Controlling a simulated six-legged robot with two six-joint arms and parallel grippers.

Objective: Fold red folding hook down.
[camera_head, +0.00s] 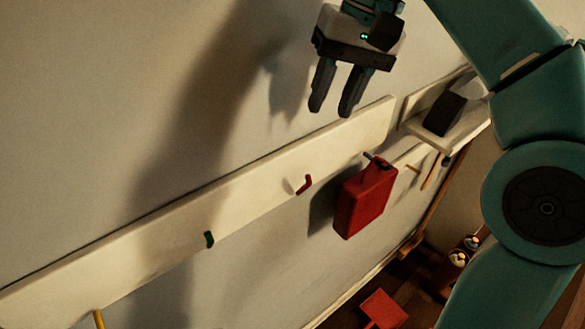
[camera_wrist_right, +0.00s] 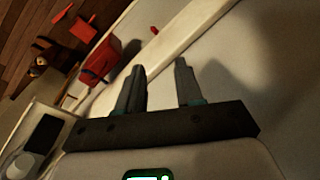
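The red folding hook (camera_head: 304,185) is a small bent red piece on the pale wall board (camera_head: 250,194), left of a hanging red container. Its exact fold angle is hard to tell. A small red piece (camera_wrist_right: 154,30), probably this hook, shows beyond the fingers in the right wrist view. My right gripper (camera_head: 331,110) is above the board and the hook in the head view, apart from both. Its two fingers are spread with nothing between them; the gap also shows in the right wrist view (camera_wrist_right: 160,66). My left gripper is in neither view.
The red container (camera_head: 362,205) hangs close to the right of the hook. A dark green hook (camera_head: 209,239) and a yellow one (camera_head: 99,319) are to the left. A shelf (camera_head: 424,137) with a dark box (camera_head: 445,112) is at the right. The wall above the board is bare.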

